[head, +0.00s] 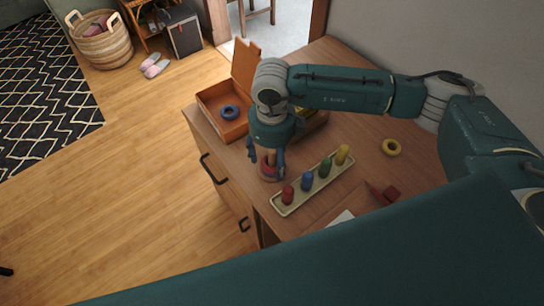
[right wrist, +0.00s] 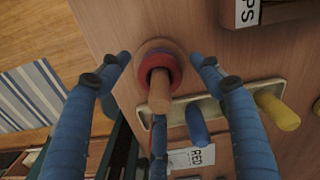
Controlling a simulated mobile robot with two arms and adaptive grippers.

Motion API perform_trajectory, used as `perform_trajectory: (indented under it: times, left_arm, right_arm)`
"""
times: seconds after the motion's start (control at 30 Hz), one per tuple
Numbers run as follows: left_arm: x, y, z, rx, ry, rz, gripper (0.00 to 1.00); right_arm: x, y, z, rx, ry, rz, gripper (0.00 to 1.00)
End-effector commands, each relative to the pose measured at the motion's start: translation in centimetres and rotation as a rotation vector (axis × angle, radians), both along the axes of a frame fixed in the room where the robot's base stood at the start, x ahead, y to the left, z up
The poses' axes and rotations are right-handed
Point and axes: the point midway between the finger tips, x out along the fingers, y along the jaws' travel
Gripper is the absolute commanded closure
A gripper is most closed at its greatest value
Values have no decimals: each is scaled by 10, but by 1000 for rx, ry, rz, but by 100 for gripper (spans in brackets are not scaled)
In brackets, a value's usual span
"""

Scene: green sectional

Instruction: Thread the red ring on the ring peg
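The wooden ring peg (right wrist: 158,98) stands on its round base (head: 267,176) near the table's front left edge. The red ring (right wrist: 174,66) is around the peg, low down near the base, with a bluish band just visible beneath it. The red ring also shows in the head view (head: 264,170), partly covered by the fingers. My right gripper (head: 268,160) points down over the peg. In the right wrist view its fingertips (right wrist: 160,62) stand apart on either side of the ring, with visible gaps. My left gripper is not in view.
A cream tray (head: 278,209) with red, blue, green and yellow pegs lies right of the ring peg. An open orange box (head: 210,103) with a blue ring (head: 229,112) stands behind.

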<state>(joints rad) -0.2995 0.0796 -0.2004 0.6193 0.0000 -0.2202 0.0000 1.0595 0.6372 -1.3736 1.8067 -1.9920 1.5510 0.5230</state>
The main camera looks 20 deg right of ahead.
Motion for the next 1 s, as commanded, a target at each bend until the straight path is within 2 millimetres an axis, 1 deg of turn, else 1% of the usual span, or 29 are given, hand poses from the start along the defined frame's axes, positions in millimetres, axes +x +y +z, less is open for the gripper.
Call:
perform_trajectory:
  times: [0.17, 0.27, 0.37, 0.6, 0.7, 0.8, 0.9, 1.0]
  left_arm:
    - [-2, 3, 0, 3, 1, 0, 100]
    - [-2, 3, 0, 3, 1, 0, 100]
    - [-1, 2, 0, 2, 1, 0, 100]
    - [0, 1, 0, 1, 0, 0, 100]
    - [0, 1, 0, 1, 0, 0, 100]
    - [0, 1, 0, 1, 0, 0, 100]
    - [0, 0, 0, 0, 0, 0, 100]
    - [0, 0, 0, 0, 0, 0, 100]
  right_arm:
    - [0, 0, 1, 0, 0, 0, 36]
    - [1, 0, 6, 1, -3, 0, 36]
    - [2, 0, 20, 1, -4, -1, 36]
    - [2, 0, 72, 1, -5, 1, 36]
    - [1, 0, 91, 0, -4, 0, 36]
    - [1, 0, 106, 1, -3, 0, 36]
    - [0, 0, 115, 1, -1, 1, 36]
    - [0, 0, 119, 0, -1, 1, 36]
